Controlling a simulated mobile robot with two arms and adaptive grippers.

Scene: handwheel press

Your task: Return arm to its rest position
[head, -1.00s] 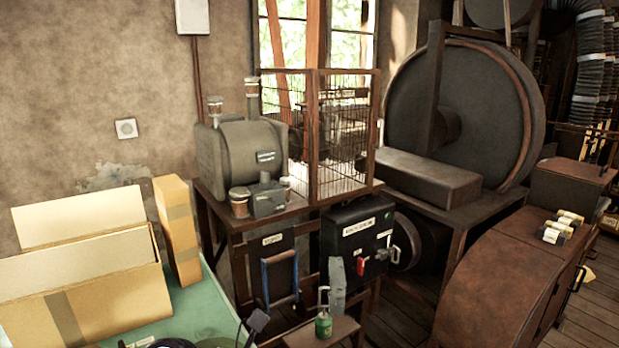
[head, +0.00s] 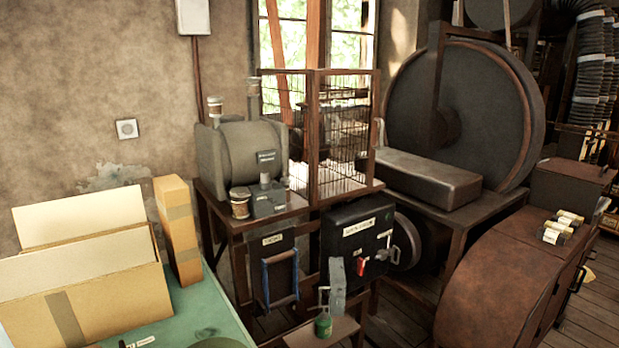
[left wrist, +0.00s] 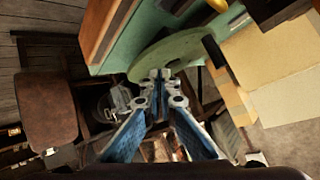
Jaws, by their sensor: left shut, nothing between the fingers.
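My left gripper (left wrist: 160,78) shows in the left wrist view with its two blue-padded fingers closed together at the tips and nothing between them. Beyond the tips is a pale green round disc (left wrist: 165,50) by a green surface; the gap between them cannot be judged. Neither of my grippers shows in the head view. My right gripper is in no view.
A green table (head: 188,318) at lower left holds open cardboard boxes (head: 85,290). A black box (head: 350,240) with a red lever stands centre, below a grey tank (head: 235,150). A large dark wheel (head: 480,110) stands behind a rusty curved housing (head: 495,270). Some wooden floor is bare.

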